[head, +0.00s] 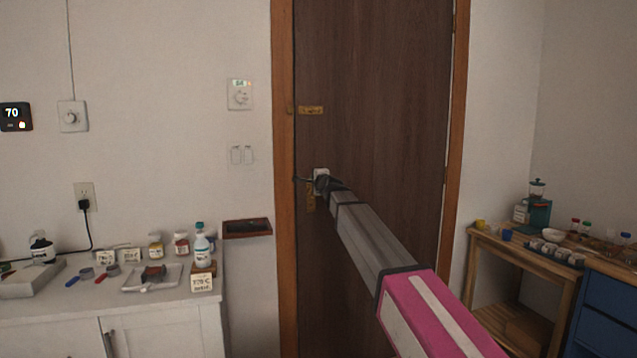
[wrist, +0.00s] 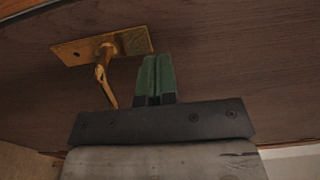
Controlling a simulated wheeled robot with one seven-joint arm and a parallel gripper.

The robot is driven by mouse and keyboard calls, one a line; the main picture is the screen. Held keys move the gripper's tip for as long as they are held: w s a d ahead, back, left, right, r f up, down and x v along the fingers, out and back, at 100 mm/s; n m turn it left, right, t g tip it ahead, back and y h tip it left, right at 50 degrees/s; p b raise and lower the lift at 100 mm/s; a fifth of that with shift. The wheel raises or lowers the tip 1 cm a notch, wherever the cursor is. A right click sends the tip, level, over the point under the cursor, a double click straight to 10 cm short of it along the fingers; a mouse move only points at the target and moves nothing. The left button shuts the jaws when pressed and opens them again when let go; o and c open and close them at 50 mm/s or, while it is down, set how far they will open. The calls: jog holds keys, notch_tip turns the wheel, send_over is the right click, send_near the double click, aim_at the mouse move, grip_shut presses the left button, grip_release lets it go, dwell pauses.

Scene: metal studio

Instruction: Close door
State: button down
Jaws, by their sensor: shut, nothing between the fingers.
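A dark brown wooden door (head: 385,90) stands in an orange-brown frame in the head view, and its left edge looks in line with the frame. Whether it is latched I cannot tell. My gripper (head: 322,184) is at the door's left side by the handle, which it partly hides there. In the wrist view my gripper (wrist: 157,62) has its two green fingers together, empty, with the tips close to the door surface (wrist: 230,70). The brass handle (wrist: 103,72) on its plate is just left of the fingers. Contact with the door is not clear.
A white cabinet (head: 60,322) with jars, a spray bottle (head: 201,245) and a tray stands left of the door. A wooden bench (head: 480,240) and a blue drawer unit (head: 605,310) stand to the right. A small dark shelf (head: 247,229) juts from the wall beside the frame.

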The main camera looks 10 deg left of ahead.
aim_at(309, 175)
jog(key=x, duration=0.6)
